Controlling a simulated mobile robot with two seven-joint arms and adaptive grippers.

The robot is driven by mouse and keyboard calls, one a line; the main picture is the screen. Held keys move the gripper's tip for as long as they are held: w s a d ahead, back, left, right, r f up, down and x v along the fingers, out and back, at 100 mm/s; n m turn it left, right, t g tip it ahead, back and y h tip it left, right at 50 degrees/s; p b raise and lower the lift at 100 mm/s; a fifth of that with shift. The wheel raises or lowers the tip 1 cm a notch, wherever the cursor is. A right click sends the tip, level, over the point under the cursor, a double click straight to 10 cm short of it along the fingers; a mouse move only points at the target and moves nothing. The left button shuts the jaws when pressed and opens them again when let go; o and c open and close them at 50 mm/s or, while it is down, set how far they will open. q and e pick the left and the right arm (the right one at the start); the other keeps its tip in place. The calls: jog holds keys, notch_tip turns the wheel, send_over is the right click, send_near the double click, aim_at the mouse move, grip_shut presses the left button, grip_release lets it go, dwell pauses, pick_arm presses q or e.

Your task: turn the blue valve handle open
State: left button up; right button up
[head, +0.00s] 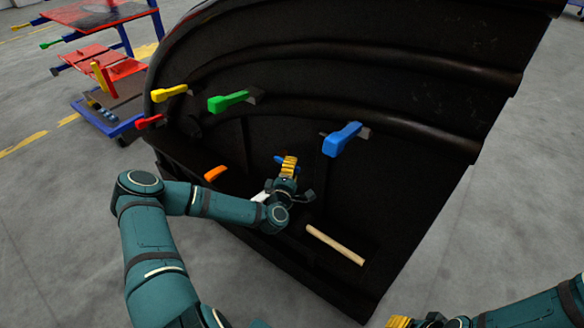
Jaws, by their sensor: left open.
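A large blue handle (342,139) sticks out from the inside wall of the black nosecone (280,85), right of its middle. My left gripper (289,166) is lower and to the left of this handle, clearly apart from it. It is open, and its yellow finger pads point up the picture. A small blue piece (279,159) shows just beside its fingertips, partly hidden by them; I cannot tell whether they touch. My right gripper (402,322) is only partly in view at the bottom edge, far below the blue handle, and its opening is hidden.
Yellow (168,93), green (228,101), red (149,122) and orange (215,173) handles stand along the left of the nosecone. A pale wooden bar (335,245) is at the lower right. A cart (108,100) with red and blue parts stands behind left.

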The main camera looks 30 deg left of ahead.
pick_arm(q)
jog(key=shift+w+a, duration=0.15)
jog(key=shift+w, duration=0.5)
grip_shut()
